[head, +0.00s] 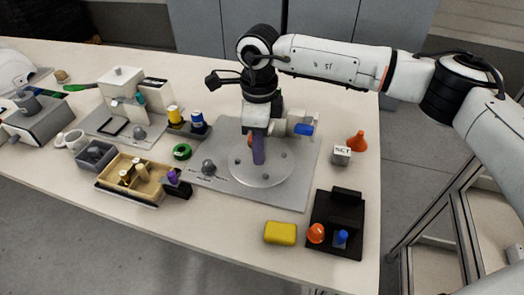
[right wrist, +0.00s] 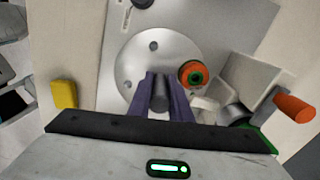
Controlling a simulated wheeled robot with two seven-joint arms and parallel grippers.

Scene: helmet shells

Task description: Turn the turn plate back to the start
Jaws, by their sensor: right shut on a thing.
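The turn plate (head: 280,172) is a round silver disc on a grey base plate (head: 300,195) in the middle of the table. My right gripper (head: 258,160) reaches down to it from above, with purple fingers. In the right wrist view the turn plate (right wrist: 130,75) shows small dark marks. There the right gripper (right wrist: 161,98) is shut on a dark grey upright peg (right wrist: 160,100) at the plate's near part. The peg's foot is hidden between the fingers. My left gripper is not in view.
An orange ring with a green centre (right wrist: 192,74) is close beside the fingers. A white and blue fixture (head: 300,126) stands behind the plate.

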